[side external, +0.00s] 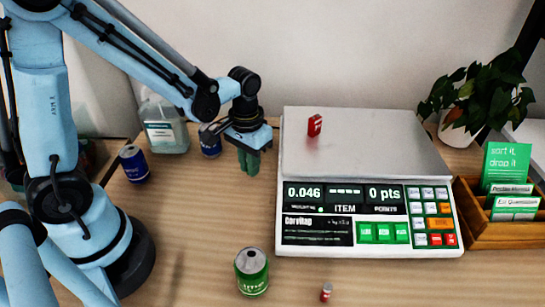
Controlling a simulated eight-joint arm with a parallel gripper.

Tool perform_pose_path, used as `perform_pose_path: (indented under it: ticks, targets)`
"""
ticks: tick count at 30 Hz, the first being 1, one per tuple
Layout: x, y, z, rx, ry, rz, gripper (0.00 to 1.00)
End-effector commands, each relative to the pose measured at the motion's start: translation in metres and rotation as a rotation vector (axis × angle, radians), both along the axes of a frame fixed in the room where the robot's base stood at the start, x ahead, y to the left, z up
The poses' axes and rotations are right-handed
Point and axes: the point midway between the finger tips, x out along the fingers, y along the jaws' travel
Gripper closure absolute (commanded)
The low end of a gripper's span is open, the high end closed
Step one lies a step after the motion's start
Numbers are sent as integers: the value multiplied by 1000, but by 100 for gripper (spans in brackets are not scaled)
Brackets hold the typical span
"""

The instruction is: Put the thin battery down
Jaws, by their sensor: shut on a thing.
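My gripper (249,162) hangs in the air just left of the scale (375,155), its green fingers pointing down. It is shut on the thin battery, which the fingers hide from this view. A small red block-shaped item (315,125) stands on the scale's grey plate. The scale's display reads 0.046 and 0 pts. A small red and white cylinder (326,292), perhaps another battery, stands on the table in front of the scale.
A green can (252,272) stands at the front. A blue can (133,164), another blue can (210,141) and a clear bottle (163,125) stand at the left and behind my gripper. A wooden card box (492,231) and a plant (470,100) are right. Table between my gripper and the green can is clear.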

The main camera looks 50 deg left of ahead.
Motion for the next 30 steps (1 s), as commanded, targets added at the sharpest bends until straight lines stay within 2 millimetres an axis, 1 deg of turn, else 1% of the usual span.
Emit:
perform_pose_path:
  ticks: [1, 3, 6, 14, 18, 19, 23, 30]
  targets:
    - [1, 0, -6, 0, 0, 0, 100]
    - [0, 0, -13, 0, 0, 0, 100]
    - [0, 0, -17, 0, 0, 0, 100]
    - [0, 0, -17, 0, 0, 0, 100]
    - [0, 0, -21, 0, 0, 0, 100]
    - [0, 0, -20, 0, 0, 0, 82]
    - [0, 0, -20, 0, 0, 0, 62]
    - [0, 0, -20, 0, 0, 0, 61]
